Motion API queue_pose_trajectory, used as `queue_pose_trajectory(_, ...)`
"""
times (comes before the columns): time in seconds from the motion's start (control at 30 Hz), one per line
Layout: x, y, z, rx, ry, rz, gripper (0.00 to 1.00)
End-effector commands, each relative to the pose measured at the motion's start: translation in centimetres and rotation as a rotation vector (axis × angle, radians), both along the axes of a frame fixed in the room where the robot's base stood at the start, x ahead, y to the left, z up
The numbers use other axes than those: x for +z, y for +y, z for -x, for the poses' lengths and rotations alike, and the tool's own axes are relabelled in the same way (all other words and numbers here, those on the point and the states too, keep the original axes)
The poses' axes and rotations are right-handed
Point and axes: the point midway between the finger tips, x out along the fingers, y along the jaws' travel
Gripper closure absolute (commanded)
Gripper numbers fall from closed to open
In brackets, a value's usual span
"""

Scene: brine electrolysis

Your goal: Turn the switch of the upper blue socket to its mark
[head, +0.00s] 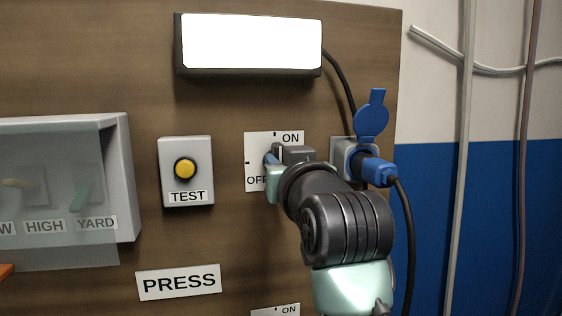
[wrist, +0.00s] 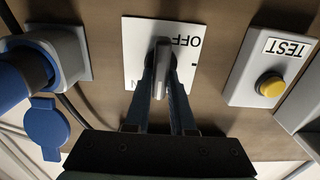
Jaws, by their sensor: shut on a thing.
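The upper blue socket (head: 347,150) has its blue lid (head: 371,112) flipped up and a blue plug (head: 377,172) in it; it also shows in the wrist view (wrist: 70,52). To its left is the white switch plate (head: 258,143) marked ON and OFF. The grey switch knob (wrist: 158,66) stands in front of the plate in the wrist view, its bar roughly upright in that picture. My gripper (wrist: 161,88) is shut on the knob, one finger on each side. In the head view my gripper (head: 273,170) hides most of the knob and part of the plate.
A TEST box with a yellow button (head: 185,168) is left of the plate. A clear-covered grey panel (head: 119,150) is further left. A white lamp (head: 250,42) hangs above. A black cable (head: 405,220) hangs from the plug. Another ON plate (head: 277,311) shows below.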

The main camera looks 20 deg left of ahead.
Motion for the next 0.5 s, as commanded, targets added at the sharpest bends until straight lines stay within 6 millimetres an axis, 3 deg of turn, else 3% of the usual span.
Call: queue_pose_trajectory(0.5, -0.17, 0.04, 0.08, -0.001, -0.058, 0.085, 1.0)
